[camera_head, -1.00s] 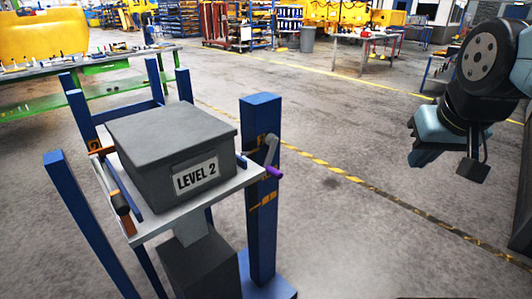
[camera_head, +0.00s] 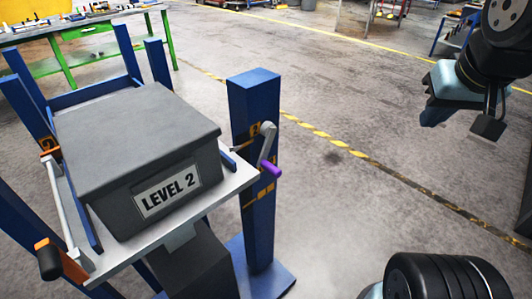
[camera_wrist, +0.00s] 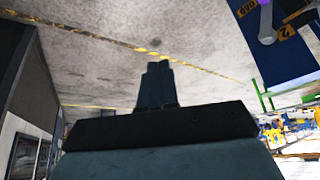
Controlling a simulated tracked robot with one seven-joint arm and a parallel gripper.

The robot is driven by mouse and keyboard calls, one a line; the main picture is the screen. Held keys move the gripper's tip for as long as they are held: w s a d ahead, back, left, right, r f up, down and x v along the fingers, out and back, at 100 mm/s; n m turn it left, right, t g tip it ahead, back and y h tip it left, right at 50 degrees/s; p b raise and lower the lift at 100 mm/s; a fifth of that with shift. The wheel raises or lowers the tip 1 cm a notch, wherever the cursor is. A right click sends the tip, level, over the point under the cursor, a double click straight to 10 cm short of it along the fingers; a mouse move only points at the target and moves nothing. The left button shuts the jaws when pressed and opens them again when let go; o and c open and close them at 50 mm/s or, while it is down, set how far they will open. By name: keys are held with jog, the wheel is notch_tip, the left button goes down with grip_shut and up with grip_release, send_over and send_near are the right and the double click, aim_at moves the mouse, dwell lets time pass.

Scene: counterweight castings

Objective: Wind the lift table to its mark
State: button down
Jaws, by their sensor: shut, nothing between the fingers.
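The lift table's grey top (camera_head: 238,186) stands between blue posts and carries a dark grey lidded box (camera_head: 140,145) labelled LEVEL 2. A grey crank (camera_head: 264,140) with a purple handle (camera_head: 270,168) sits on the right front post (camera_head: 255,100); the handle points down and to the right. Yellow marked plates (camera_head: 248,200) show on that post. In the wrist view the post's plate (camera_wrist: 284,33) reads 2, near the crank and purple handle (camera_wrist: 263,2). My gripper (camera_head: 435,105) is right of the crank, apart from it. Its fingers (camera_wrist: 158,68) are together and empty.
A green-legged bench (camera_head: 90,30) stands behind at left. A yellow-black floor line (camera_head: 320,135) runs behind the table. The floor between the crank post and my gripper is clear.

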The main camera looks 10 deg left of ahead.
jog(key=w+a+f+n+g, duration=0.1)
jog(key=w+a+f+n, duration=0.1)
jog(key=w+a+n, duration=0.35)
jog(key=w+a+f+n+g, duration=0.2)
jog(key=w+a+n, duration=0.1)
jog(key=a+n, duration=0.6)
jog(key=s+a+f+n+g+h, duration=0.1)
jog(key=a+f+n, duration=0.4)
jog(key=a, duration=0.4)
jog(key=a+f+n, duration=0.3)
jog(key=a+n, duration=0.5)
jog(key=a, duration=0.2)
send_near(266, 163)
jog(key=s+a+f, duration=0.1)
jog(key=s+f, duration=0.3)
jog(key=f, duration=0.1)
jog(key=shift+w+d+f, duration=0.6)
jog(key=shift+w+f, duration=0.15)
jog(key=shift+w, duration=0.15)
jog(key=shift+w+d+f, duration=0.4)
jog(key=shift+w, duration=0.05)
